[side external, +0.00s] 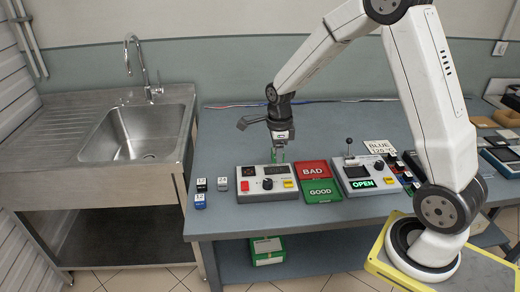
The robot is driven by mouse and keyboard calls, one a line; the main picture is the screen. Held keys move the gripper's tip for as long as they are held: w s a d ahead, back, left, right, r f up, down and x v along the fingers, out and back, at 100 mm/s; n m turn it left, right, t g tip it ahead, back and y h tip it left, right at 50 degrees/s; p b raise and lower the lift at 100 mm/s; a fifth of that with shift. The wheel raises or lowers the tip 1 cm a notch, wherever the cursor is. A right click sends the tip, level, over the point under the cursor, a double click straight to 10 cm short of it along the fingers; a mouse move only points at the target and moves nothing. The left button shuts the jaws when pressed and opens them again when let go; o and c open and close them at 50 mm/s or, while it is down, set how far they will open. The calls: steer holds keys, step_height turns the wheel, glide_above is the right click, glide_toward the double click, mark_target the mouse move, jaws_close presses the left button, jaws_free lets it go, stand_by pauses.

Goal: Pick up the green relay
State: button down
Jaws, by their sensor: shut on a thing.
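My gripper (279,148) points down over the back edge of the left tester box, above the blue-grey bench. It is shut on a small green thing, which looks like the green relay (275,156). Only a little of the relay shows between the fingers. From this view I cannot tell whether it is clear of the tester or touching it.
The white tester box (268,196) has a dark display, a knob and a red button. Right of it are the red BAD pad (313,171), the green GOOD pad (322,192) and a box reading OPEN (362,184). Small relays (201,186) stand left. A sink (133,132) adjoins the bench.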

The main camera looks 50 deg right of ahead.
steer(key=shift+s+d, duration=0.1)
stand_by(0.6)
steer(key=shift+s+d+f, duration=0.1)
steer(key=shift+s+d, duration=0.2)
steer(key=shift+d, duration=0.2)
steer(key=s+d+f, duration=0.3)
steer(key=s+d, duration=0.9)
steer(key=shift+s+d, duration=0.2)
steer(key=shift+s, duration=0.15)
steer(key=shift+f, duration=0.1)
steer(key=w+d+f, duration=0.2)
steer(key=w, duration=0.1)
steer(key=w+d+f, duration=0.2)
steer(key=w+f, duration=0.1)
steer(key=w, duration=0.1)
steer(key=w+d+f, duration=0.2)
steer(key=w+f, duration=0.1)
steer(key=shift+w+d+f, duration=0.25)
steer(key=shift+w+d, duration=0.05)
steer(key=shift+w, duration=0.1)
steer(key=shift+w+d+f, duration=0.2)
steer(key=shift+w+f, duration=0.15)
steer(key=shift+f, duration=0.1)
